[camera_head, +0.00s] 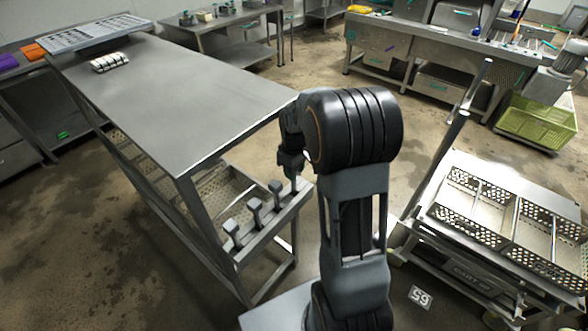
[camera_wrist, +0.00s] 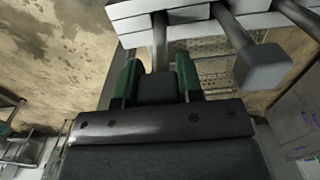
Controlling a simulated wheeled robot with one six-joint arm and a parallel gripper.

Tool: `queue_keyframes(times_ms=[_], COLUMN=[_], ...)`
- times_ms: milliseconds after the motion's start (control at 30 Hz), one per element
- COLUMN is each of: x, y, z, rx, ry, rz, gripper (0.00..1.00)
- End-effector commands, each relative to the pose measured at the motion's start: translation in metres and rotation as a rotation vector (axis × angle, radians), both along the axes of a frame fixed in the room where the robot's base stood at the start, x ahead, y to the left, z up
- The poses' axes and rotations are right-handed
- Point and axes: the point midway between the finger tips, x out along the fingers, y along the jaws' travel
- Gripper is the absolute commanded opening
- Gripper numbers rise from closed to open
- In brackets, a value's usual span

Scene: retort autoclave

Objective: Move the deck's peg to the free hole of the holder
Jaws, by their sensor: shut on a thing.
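The holder is a pale metal rail (camera_head: 268,226) on the end of the steel table's lower level. Several grey pegs with block-shaped heads stand in a row in it, such as the middle one (camera_head: 255,206) and the one nearest my gripper (camera_head: 276,188). My gripper (camera_head: 291,168) is over the far right end of the rail. In the wrist view its green-lined fingers (camera_wrist: 157,82) are shut on the dark head of a peg (camera_wrist: 157,89), whose shaft points toward the white rail (camera_wrist: 185,16). I cannot tell whether its tip is in a hole. Another peg head (camera_wrist: 264,68) is close to its right.
The steel table top (camera_head: 175,85) is mostly clear, with a small row of cylinders (camera_head: 110,62) and a grey perforated tray (camera_head: 97,34) at the far end. A perforated basket (camera_head: 222,190) is under the table. A cart with baskets (camera_head: 470,235) stands at right.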

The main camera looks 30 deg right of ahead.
Motion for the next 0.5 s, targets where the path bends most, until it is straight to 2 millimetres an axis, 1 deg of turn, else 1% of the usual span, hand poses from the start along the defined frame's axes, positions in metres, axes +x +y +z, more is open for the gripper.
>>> queue_keyframes(times_ms=[500], x=[0.0001], y=[0.0000], z=[-0.0080], rx=[0.000], ry=[-0.001], rz=[0.000], gripper=[0.00])
